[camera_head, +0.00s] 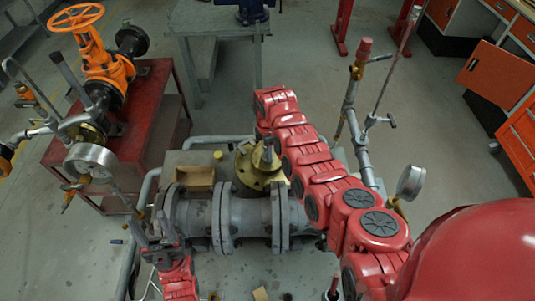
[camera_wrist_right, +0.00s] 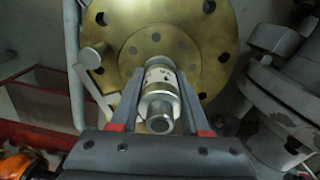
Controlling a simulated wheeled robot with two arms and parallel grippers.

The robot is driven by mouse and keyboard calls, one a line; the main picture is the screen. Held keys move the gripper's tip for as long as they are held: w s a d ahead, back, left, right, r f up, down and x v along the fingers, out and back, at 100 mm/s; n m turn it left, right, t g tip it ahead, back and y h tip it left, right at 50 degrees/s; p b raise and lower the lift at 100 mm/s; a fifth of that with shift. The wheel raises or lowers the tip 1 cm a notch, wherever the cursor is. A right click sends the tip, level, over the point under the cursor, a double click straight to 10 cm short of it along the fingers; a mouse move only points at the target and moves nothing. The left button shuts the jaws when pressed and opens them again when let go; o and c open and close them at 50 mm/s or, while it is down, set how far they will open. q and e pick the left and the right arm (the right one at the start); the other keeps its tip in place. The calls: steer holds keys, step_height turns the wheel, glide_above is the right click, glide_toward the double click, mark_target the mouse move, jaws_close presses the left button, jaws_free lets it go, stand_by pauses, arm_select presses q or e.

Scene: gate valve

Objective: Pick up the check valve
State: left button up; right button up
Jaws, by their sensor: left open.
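The check valve (camera_wrist_right: 158,95), a short white and silver cylinder, shows in the right wrist view in front of a round brass flange (camera_wrist_right: 205,50). My right gripper (camera_wrist_right: 160,78) has one finger on each side of it, close against its sides. In the head view my red right arm reaches up from the lower right. Its gripper (camera_head: 266,150) is small and dark over the brass flange (camera_head: 247,172), and the valve cannot be made out there. My left gripper (camera_head: 163,243) is at the lower left, beside the grey pipe, open with nothing seen in it.
A grey flanged pipe (camera_head: 250,218) crosses the bench. Gauges stand at its left (camera_head: 91,161) and right (camera_head: 411,182), with thin upright pipes. An orange gate valve (camera_head: 104,65) sits on a red stand (camera_head: 146,112). A small open box (camera_head: 194,179) is left of the flange.

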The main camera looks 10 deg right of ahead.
jaws_close()
stand_by(0.3)
steer(key=shift+w+r, duration=0.1)
steer(key=shift+r, duration=0.35)
steer(key=shift+r+b, duration=0.6)
steer(key=shift+r, duration=0.1)
step_height(320, 180, up, 5)
steer(key=shift+f+b, duration=0.2)
steer(key=shift+b, duration=0.75)
steer(key=shift+r+p, duration=0.4)
steer(key=shift+r, duration=0.45)
steer(key=shift+r+p, duration=0.55)
steer(key=shift+r, duration=0.5)
steer(key=shift+r+p, duration=1.7)
steer(key=shift+r, duration=0.25)
